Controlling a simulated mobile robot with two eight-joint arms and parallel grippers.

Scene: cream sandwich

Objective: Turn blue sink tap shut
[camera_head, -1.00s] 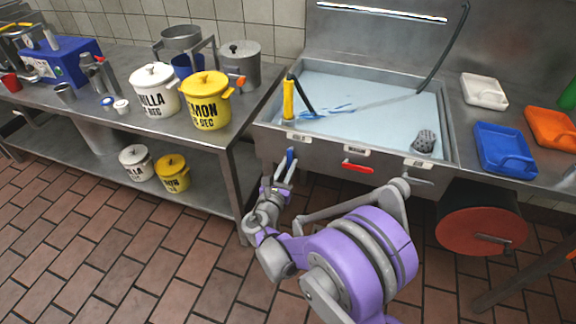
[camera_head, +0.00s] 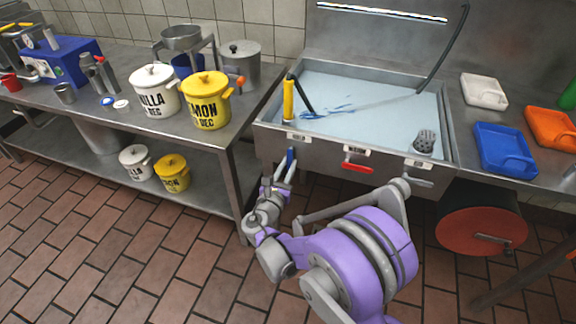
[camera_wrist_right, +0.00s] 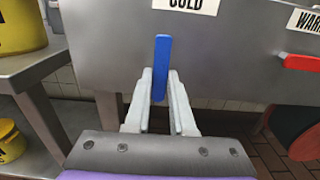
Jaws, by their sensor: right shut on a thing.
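The blue tap handle (camera_head: 291,156) is on the front of the steel sink (camera_head: 265,128), below the left label. In the right wrist view the blue handle (camera_wrist_right: 162,62) points up, under a label reading COLD (camera_wrist_right: 187,4). My right gripper (camera_head: 285,170) is at the handle. In the wrist view its two pale fingers (camera_wrist_right: 160,92) stand on either side of the handle's lower part, shut on it. The handle's base is hidden behind my gripper. My left gripper is not in view.
A red tap handle (camera_head: 358,167) is to the right, under the middle label, with a grey one (camera_head: 418,181) farther right. The left table (camera_head: 235,128) holds a yellow pot (camera_head: 206,108) close to the sink. A red disc (camera_head: 478,232) is under the right counter.

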